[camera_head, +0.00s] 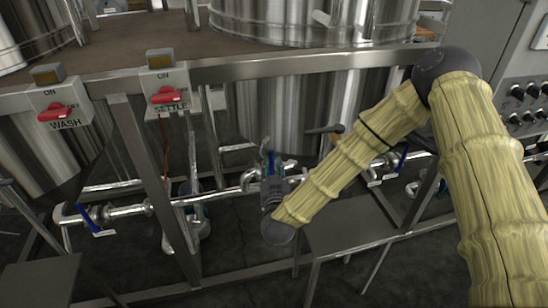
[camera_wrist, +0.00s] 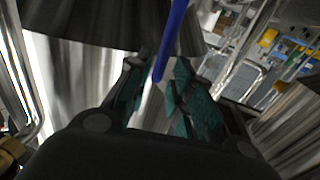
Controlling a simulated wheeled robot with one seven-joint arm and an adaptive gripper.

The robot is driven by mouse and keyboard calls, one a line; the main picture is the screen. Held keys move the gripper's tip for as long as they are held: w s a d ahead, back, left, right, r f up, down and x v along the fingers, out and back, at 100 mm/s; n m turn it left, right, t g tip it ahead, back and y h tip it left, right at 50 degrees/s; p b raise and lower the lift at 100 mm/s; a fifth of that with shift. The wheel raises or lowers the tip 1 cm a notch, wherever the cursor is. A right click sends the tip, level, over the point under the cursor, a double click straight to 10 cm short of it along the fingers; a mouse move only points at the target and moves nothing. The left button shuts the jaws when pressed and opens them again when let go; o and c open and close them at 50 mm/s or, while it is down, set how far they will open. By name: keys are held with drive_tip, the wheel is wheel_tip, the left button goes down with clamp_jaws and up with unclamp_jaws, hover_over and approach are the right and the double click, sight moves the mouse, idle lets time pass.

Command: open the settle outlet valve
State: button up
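My gripper (camera_head: 270,163) is low in front of the central steel tank, at a horizontal pipe (camera_head: 225,194). A blue valve handle (camera_wrist: 174,32) runs down from the top of the wrist view, and its end lies between my two fingers (camera_wrist: 160,75). The fingers are apart, with a gap showing around the handle; I cannot tell whether either touches it. In the head view my gripper and wrist hide most of this valve. The red SETTLE switch (camera_head: 167,95) is on the rail above and to the left. No outlet label shows on the valve.
Another blue-handled valve (camera_head: 95,218) is at lower left, and one (camera_head: 402,157) is to the right behind my arm. A red WASH switch (camera_head: 58,113) is at left. Steel frame posts (camera_head: 150,180) and a grey step (camera_head: 345,222) stand close to my gripper.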

sight(272, 159)
drive_tip(key=shift+w+a+b, duration=0.15)
drive_tip(key=shift+w, duration=1.2)
drive_tip(key=shift+w+a+b, duration=0.1)
drive_tip(key=shift+w+b, duration=0.05)
drive_tip(key=shift+w, duration=1.2)
